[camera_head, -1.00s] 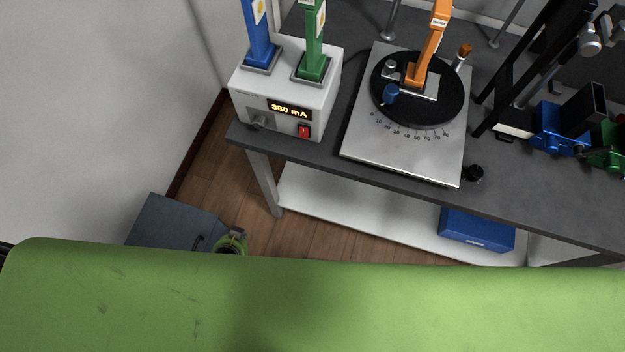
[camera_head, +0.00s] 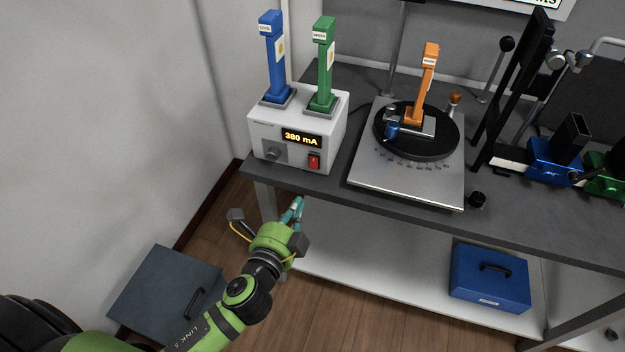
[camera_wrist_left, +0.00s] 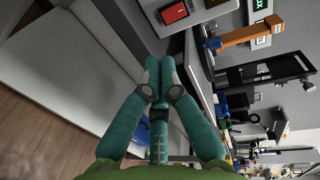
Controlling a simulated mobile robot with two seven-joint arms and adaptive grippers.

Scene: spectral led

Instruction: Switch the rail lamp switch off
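A red rocker switch (camera_head: 314,161) is on the front of a white box (camera_head: 262,133) whose display reads 380 mA. It is the only clear switch in view; I cannot read any label naming it as the rail lamp's. The red switch also shows at the top of the left wrist view (camera_wrist_left: 174,12). My left gripper (camera_head: 297,204) is in front of the bench edge, below and a little left of the switch, apart from it. Its teal fingers (camera_wrist_left: 160,64) are together at the tips, with nothing seen between them. My right gripper is not in view.
A blue post (camera_head: 273,60) and a green post (camera_head: 325,65) stand on the box. A turntable with an orange post (camera_head: 426,80) stands to its right. The dark bench edge (camera_head: 400,205) lies above a white shelf with a blue case (camera_head: 489,278). A grey cabinet (camera_head: 160,290) stands at lower left.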

